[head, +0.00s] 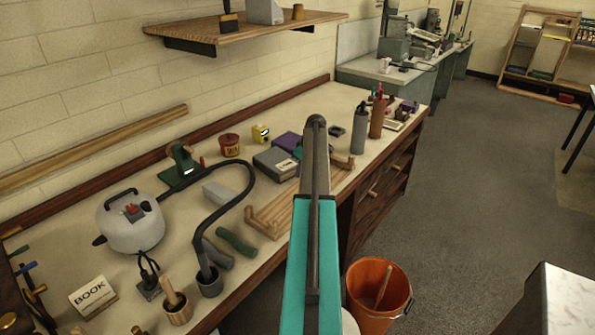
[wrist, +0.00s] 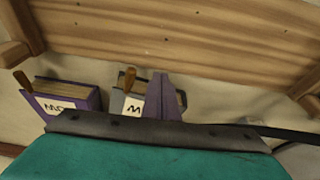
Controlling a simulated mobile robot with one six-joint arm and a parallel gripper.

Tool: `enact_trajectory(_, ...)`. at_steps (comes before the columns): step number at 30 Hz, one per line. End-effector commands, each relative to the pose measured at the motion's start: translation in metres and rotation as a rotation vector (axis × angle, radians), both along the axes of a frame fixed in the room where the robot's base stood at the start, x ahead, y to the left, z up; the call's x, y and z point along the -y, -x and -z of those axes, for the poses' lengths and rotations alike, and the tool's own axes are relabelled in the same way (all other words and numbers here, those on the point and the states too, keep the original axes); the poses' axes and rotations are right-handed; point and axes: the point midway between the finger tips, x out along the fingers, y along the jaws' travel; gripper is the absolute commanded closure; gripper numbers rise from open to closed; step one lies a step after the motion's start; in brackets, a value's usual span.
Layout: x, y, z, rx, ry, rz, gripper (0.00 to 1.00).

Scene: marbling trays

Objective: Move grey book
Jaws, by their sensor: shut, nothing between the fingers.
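The grey book (head: 272,163) lies on the workbench, with a white label facing the front. A purple book (head: 287,142) lies just behind it. In the wrist view the grey book (wrist: 118,90) is near the middle, partly hidden behind the purple fingers of my gripper (wrist: 158,76). The purple book (wrist: 62,93) is to its left in that view. My gripper appears shut and empty. The wrist view does not show clearly whether the fingers touch the grey book. In the head view my teal arm hides the bench beside the book, and the fingers cannot be made out.
A wooden rack (head: 268,222) with pegs lies in front of the grey book. A dark hose (head: 250,185) curves left of it. Bottles (head: 360,128) stand to the right. An orange bucket (head: 375,300) is on the floor.

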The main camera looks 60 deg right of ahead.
Motion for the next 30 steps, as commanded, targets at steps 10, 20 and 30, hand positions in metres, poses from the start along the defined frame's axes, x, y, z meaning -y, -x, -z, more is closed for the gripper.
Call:
enact_trajectory(10, -0.002, 0.018, -0.033, 0.001, 0.003, -0.001, 1.0)
enact_trajectory(20, -0.003, 0.031, -0.076, 0.001, 0.002, -0.002, 1.0)
enact_trajectory(30, -0.004, 0.036, -0.095, 0.0, 0.0, -0.002, 1.0)
